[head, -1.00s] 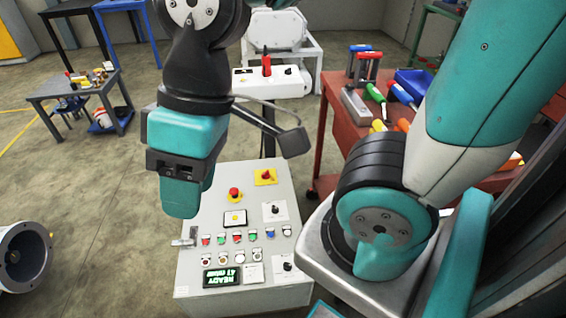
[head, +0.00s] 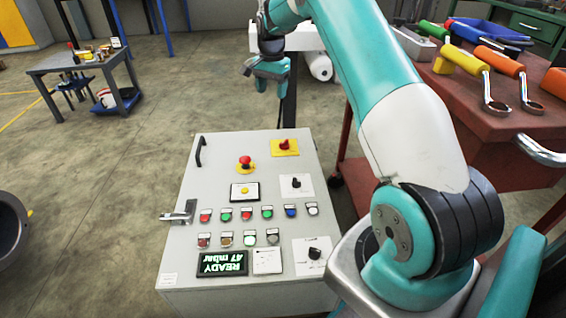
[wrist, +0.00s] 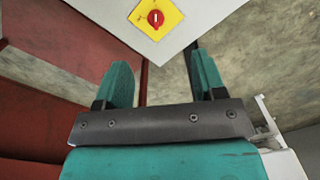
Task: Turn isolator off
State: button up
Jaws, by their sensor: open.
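The isolator appears to be the red rotary knob on a square yellow plate (head: 285,146), at the top right of the grey control panel (head: 215,185). In the wrist view the red knob (wrist: 155,18) shows near the top edge, beyond my fingertips. My gripper (head: 267,73) is beyond the panel's far edge in the head view, apart from the knob. In the wrist view its two teal fingers (wrist: 162,75) are spread with nothing between them. The exact knob setting is too small to read.
A red emergency-stop button (head: 245,161) sits left of the isolator. Black rotary switches and coloured buttons are nearer, with a display (head: 222,263) reading READY, 47 mbar. A red tool cart (head: 450,125) stands right. Open floor lies left.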

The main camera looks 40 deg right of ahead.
jog(key=m+b, duration=0.1)
jog(key=m, duration=0.1)
send_over(284, 144)
notch_tip(284, 144, down, 6)
jog(key=f+b, duration=0.1)
jog(key=f, duration=0.4)
jog(key=f+b, duration=0.2)
jog(key=f, duration=0.4)
jog(key=f+b, duration=0.1)
jog(key=f, duration=0.4)
jog(key=shift+w+f+b, duration=0.2)
jog(key=shift+w+b, duration=0.1)
jog(key=c, duration=0.8)
